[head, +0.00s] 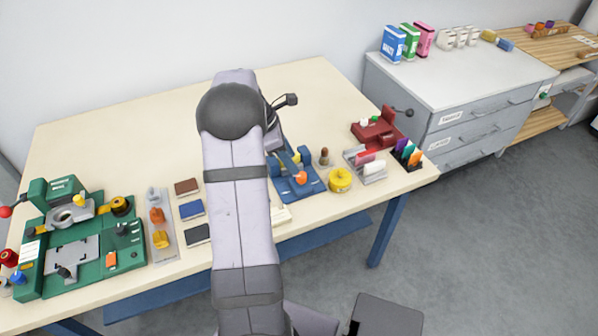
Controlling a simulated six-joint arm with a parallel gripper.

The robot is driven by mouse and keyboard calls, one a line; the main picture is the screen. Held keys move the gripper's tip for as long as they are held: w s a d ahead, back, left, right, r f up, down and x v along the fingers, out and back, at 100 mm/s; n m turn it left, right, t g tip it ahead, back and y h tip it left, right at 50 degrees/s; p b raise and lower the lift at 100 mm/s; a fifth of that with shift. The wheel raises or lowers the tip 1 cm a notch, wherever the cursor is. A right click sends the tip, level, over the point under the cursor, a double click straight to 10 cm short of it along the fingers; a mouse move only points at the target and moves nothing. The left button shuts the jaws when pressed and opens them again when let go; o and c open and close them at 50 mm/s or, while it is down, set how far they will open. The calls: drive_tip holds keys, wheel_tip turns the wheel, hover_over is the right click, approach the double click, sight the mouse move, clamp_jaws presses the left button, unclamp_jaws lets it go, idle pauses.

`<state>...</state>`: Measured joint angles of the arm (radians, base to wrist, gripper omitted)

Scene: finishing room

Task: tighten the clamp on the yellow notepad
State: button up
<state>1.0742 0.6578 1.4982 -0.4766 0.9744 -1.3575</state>
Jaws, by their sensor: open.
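A blue clamp fixture (310,187) stands on the table just right of my arm, with an orange knob (300,177) on it. Small yellow parts (297,157) show at its back; I cannot tell whether they are the yellow notepad. A pale cream pad or block (282,215) lies in front of the fixture, partly hidden by my arm. My gripper (274,142) is partly hidden behind my arm, near the back left of the fixture. It is open; its fingertips are not clear, and I see nothing held.
A green machine (105,245) with knobs fills the table's left end. A grey tray (163,240) and several dark pads (192,208) lie left of my arm. A yellow round tin (340,180), card holder (372,167) and red device (377,130) stand right. The table's back is clear.

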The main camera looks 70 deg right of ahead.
sight(301, 175)
drive_tip(key=shift+n, duration=0.4)
drive_tip(key=shift+f, duration=0.1)
drive_tip(key=shift+p+x, duration=1.15)
drive_tip(key=shift+x, duration=2.45)
drive_tip(key=c, duration=1)
drive_tip(key=shift+c, duration=0.2)
